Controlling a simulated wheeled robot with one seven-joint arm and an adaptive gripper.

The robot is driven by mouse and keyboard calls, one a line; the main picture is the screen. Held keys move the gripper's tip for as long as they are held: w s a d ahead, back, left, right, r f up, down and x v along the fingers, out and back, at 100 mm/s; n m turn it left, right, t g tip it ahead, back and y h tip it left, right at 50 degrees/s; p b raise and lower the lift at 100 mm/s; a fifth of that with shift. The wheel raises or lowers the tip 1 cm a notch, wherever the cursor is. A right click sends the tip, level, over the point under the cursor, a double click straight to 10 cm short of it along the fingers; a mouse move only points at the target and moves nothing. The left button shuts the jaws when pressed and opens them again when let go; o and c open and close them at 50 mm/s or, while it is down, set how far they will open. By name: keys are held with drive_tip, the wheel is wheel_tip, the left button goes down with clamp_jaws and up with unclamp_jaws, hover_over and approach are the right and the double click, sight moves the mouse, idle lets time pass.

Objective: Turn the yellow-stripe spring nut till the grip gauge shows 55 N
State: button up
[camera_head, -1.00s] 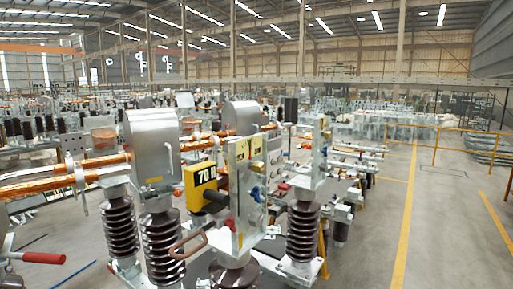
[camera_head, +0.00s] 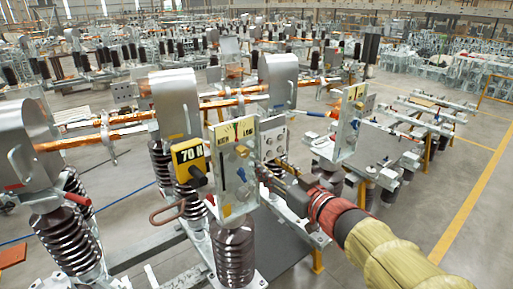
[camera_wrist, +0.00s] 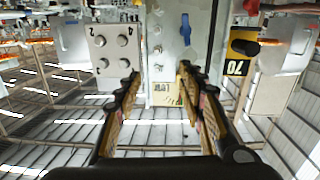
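The yellow grip gauge (camera_head: 190,158) reads 70 N at the left of an upright pale metal plate (camera_head: 228,195). It also shows upside down in the wrist view (camera_wrist: 243,46). The plate carries a yellow knob-like part (camera_head: 241,150) and a blue part (camera_head: 241,173). I cannot make out which fitting is the yellow-stripe nut. My gripper (camera_head: 262,172) is at the right side of the plate. In the wrist view its fingers (camera_wrist: 158,82) are apart, with the plate's column of small nuts (camera_wrist: 158,50) beyond them. I see nothing held between them.
A grey panel with several knobs (camera_wrist: 115,46) stands close beside the plate. Brown ribbed insulators (camera_head: 234,252) and a copper-coloured bar (camera_head: 104,138) crowd the left. A second upright plate (camera_head: 347,125) stands to the right. Open floor (camera_head: 445,190) lies at far right.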

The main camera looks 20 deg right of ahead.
sight(246, 154)
drive_tip(key=a, duration=0.1)
drive_tip(key=a+r+y, duration=0.2)
drive_tip(key=shift+w+a, duration=0.2)
drive_tip(key=shift+a, duration=0.2)
drive_tip(key=x, duration=0.6)
drive_tip(key=shift+w+p, duration=0.35)
drive_tip(key=shift+w, duration=0.05)
clamp_jaws()
